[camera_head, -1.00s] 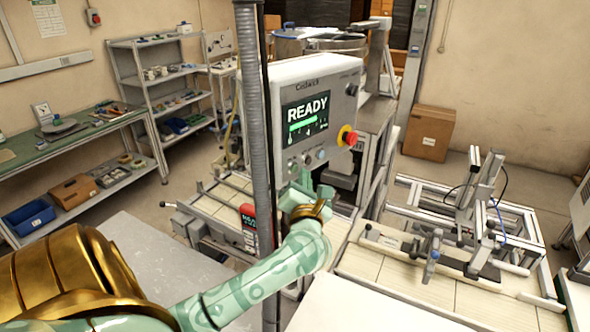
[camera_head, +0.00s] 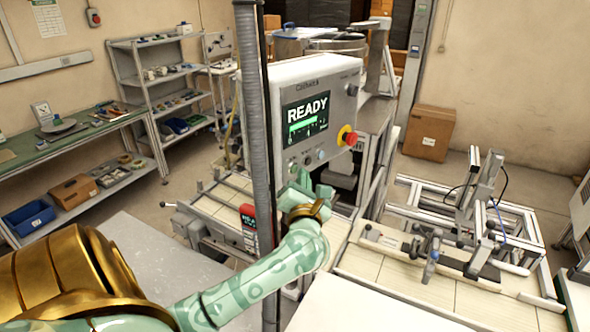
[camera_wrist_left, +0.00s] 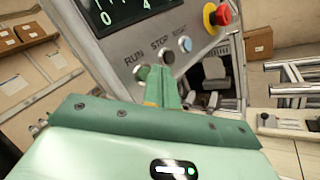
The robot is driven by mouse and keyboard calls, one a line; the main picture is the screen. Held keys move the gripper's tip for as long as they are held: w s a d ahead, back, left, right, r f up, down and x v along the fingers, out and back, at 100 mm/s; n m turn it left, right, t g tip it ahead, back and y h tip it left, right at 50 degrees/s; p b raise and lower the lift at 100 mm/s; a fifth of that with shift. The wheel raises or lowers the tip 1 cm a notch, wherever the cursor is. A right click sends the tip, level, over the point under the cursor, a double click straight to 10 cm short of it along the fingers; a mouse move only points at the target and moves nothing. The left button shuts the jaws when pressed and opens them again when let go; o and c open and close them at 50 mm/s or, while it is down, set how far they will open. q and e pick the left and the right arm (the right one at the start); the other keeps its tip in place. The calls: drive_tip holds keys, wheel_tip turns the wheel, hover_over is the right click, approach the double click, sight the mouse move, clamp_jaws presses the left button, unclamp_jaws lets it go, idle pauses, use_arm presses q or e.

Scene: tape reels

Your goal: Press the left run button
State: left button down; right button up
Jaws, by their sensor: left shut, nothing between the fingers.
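A grey control panel (camera_head: 335,95) has a screen reading READY and a row of buttons below it. In the left wrist view, the run button (camera_wrist_left: 142,72) sits under the label RUN, with the stop button (camera_wrist_left: 167,56) and reset button (camera_wrist_left: 186,44) up to its right. My left gripper (camera_head: 301,178) is shut and empty, just below the button row. In the left wrist view its fingertips (camera_wrist_left: 160,74) are beside the run button and overlap its right edge. I cannot tell whether they touch the panel. My right gripper is out of view.
A red emergency stop knob (camera_head: 347,136) on a yellow base sticks out at the panel's right. A dark vertical post (camera_head: 256,130) stands left of the panel. A metal frame fixture (camera_head: 460,245) is at the right. A workbench (camera_head: 70,140) stands at the far left.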

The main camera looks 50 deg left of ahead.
use_arm(q)
drive_tip(key=shift+a, duration=0.3)
drive_tip(key=shift+a, duration=0.4)
idle(0.6)
drive_tip(key=shift+d, duration=0.1)
drive_tip(key=shift+d+p, duration=0.3)
drive_tip(key=shift+d, duration=0.45)
drive_tip(key=shift+d+p, duration=0.3)
drive_tip(key=shift+d, duration=2.15)
drive_tip(key=shift+f, duration=0.1)
